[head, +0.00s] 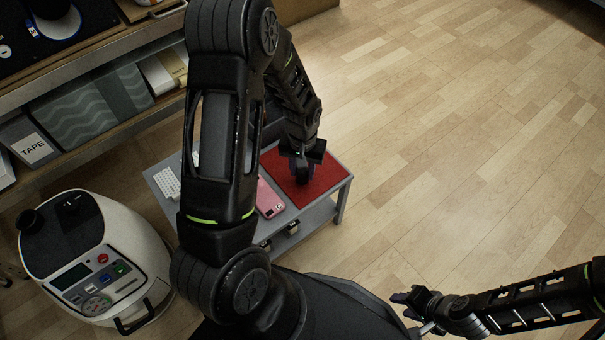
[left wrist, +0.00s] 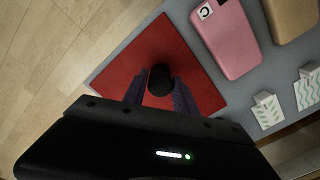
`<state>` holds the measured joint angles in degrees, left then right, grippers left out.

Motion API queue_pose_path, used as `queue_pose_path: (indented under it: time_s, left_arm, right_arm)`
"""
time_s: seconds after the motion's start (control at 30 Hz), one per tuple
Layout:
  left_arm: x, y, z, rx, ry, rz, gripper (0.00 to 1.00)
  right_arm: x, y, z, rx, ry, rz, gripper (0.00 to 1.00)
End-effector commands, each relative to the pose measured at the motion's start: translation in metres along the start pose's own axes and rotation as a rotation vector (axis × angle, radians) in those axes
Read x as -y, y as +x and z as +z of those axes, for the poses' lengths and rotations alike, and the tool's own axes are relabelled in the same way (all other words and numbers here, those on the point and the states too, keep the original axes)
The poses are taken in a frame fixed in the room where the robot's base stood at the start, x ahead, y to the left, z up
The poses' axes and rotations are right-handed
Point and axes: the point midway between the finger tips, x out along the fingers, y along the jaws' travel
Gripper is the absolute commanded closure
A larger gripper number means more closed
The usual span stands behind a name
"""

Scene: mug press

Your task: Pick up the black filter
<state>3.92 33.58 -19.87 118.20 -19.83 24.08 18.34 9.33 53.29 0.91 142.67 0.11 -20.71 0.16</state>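The black filter (left wrist: 160,80) is a small dark cylinder on the red mat (left wrist: 206,91) in the left wrist view. My left gripper (left wrist: 158,84) is over the mat, with its two purple-grey fingers apart on either side of the filter. Whether a finger touches the filter is hard to tell. In the head view my left gripper (head: 303,172) points down at the red mat (head: 325,174) and mostly hides the filter. My right gripper (head: 405,305) is low at the lower right, empty, with its fingers apart, away from the table.
The mat lies at the right end of a low grey table (head: 318,212). A pink phone (head: 269,198) lies beside the mat. A white machine with buttons (head: 95,255) stands at the left. Shelves (head: 90,150) run behind. The wooden floor at right is clear.

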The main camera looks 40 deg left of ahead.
Motion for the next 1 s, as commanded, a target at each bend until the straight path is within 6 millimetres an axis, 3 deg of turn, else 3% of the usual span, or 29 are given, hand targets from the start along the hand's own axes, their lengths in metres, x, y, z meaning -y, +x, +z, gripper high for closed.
queue_pose_path:
  time_s: [0.4,0.77,1.0]
  left_arm:
    - [0.0,0.0,0.0,0.0,0.0,0.0,1.0]
    - [0.0,-0.002,0.0,0.0,0.0,0.0,1.0]
    - [0.0,-0.03,-0.001,-0.003,0.0,0.001,1.0]
  right_arm:
    - [0.0,0.0,0.0,0.0,0.0,0.0,0.64]
    - [0.0,-0.001,0.0,0.0,0.0,0.0,0.64]
    - [0.006,-0.011,0.003,0.006,-0.003,-0.003,0.64]
